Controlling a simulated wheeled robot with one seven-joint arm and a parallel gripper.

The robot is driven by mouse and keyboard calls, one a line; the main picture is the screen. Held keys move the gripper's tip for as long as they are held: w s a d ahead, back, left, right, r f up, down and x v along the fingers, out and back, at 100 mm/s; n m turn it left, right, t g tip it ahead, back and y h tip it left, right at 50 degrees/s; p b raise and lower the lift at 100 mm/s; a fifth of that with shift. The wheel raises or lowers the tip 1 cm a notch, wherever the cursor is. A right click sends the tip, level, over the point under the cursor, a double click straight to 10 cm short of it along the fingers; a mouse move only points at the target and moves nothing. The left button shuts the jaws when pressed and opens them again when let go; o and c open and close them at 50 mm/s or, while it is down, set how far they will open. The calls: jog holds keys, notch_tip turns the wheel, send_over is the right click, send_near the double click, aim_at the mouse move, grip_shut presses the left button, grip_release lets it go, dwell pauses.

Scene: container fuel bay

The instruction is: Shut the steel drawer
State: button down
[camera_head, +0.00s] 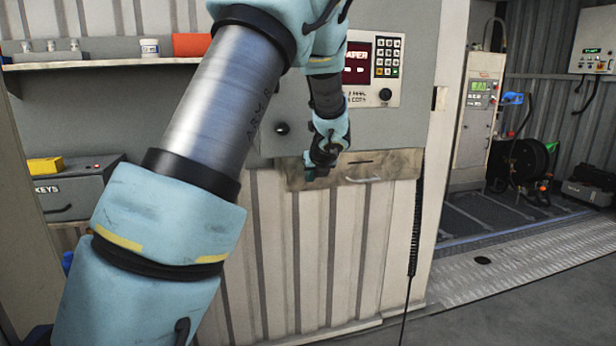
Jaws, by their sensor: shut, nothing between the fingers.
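The steel drawer (385,166) is a wide, worn, brownish metal front with a dark slot and a pale curved mark or handle. It sits low on the grey wall panel, just above the ribbed cladding. I cannot tell from this angle how far it stands out. My gripper (310,174) is small and dark, shut and empty, at the left part of the drawer front. My wrist hides some of the drawer's left side. I cannot tell whether the fingertips touch the metal.
A keypad panel (374,68) is above the drawer. A black coiled cord (416,215) hangs to its right. A shelf (100,64) and a grey key box (78,190) are at the left. A fuel pump (478,112) stands at the right. The floor at lower right is clear.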

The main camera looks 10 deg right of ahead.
jog(key=s+a+f+b+v, duration=0.1)
jog(key=v, duration=0.9)
jog(key=s+a+f+n+g, duration=0.2)
jog(key=s+a+f+n, duration=0.2)
jog(key=a+n, duration=0.4)
jog(key=s+a+f+n+g, duration=0.3)
jog(key=s+a+f+n, duration=0.1)
jog(key=a+n, duration=0.35)
jog(key=s+a+f+n+g, duration=0.1)
jog(key=s+a+n, duration=0.3)
jog(key=n, duration=0.5)
jog(key=s+a+f+n+g+h, duration=0.1)
jog(key=s+a+f+n, duration=0.2)
jog(key=s+n, duration=0.6)
jog(key=shift+s+a+f+g, duration=0.2)
jog(key=shift+a+f+g, duration=0.2)
jog(key=shift+f, duration=0.2)
